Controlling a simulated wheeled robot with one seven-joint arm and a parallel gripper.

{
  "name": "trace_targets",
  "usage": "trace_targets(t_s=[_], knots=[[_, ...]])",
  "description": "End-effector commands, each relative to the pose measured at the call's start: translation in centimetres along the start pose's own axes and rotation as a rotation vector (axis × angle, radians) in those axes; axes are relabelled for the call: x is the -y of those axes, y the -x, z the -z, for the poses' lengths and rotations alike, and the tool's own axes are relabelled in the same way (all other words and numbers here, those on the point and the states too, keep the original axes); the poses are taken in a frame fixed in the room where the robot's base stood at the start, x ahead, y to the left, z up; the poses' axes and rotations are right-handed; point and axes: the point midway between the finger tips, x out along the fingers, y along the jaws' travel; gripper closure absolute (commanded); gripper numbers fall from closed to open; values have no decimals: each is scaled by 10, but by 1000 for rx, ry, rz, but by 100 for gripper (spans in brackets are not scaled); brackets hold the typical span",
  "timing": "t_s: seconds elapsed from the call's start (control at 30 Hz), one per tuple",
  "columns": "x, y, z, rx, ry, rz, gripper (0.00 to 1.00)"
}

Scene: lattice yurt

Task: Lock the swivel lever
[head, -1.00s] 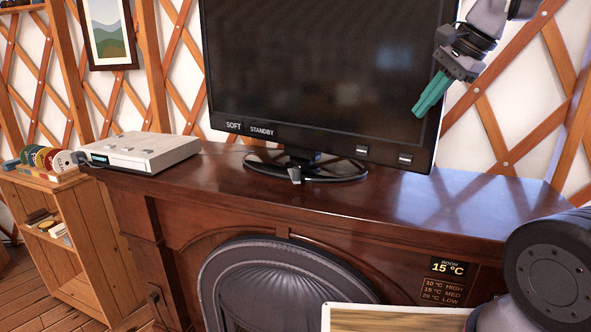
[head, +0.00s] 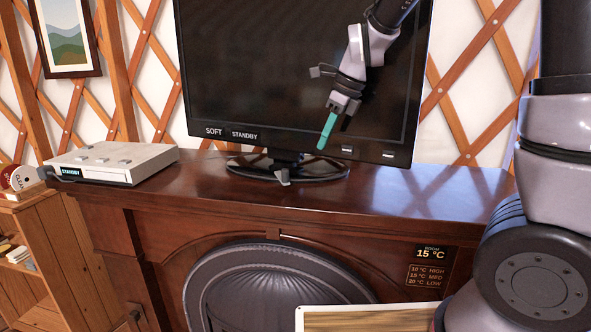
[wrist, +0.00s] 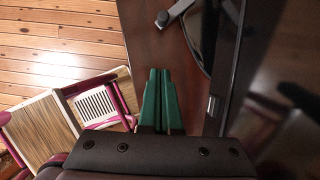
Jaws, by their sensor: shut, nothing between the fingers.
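The swivel lever (head: 283,175) is a small grey tab at the front of the TV's dark oval stand (head: 318,172). It points down and forward over the mantel top. In the wrist view a grey tab at the stand, likely the same lever (wrist: 172,12), shows near the top edge. My gripper (head: 322,147) has teal fingers, is shut and empty, and hangs in front of the TV's lower bezel, above and right of the lever. The fingers also show side by side in the wrist view (wrist: 160,72). They are apart from the lever.
The large TV (head: 290,70) has SOFT and STANDBY labels and two small buttons at lower right. A white box (head: 115,160) stands left on the wooden mantel (head: 400,200). The mantel's right side is clear. A pink-framed chair (wrist: 45,125) shows below in the wrist view.

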Motion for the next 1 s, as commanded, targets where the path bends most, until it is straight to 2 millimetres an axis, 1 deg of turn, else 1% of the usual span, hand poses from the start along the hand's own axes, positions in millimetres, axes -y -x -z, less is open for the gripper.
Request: trace_targets(t_s=[0.07, 0.17, 0.27, 0.5, 0.63, 0.7, 0.8, 1.0], knots=[[0, -2, 0, -1, 1, 0, 100], [0, -10, 0, -1, 0, -1, 100], [0, -25, 1, -4, 1, -1, 100], [0, -76, 2, -5, -1, -2, 100], [0, -102, 2, -5, 0, -1, 100], [0, -106, -12, 0, 5, 1, 100], [0, -110, -25, 0, 4, 0, 100], [0, -114, -36, 1, 2, 0, 100]])
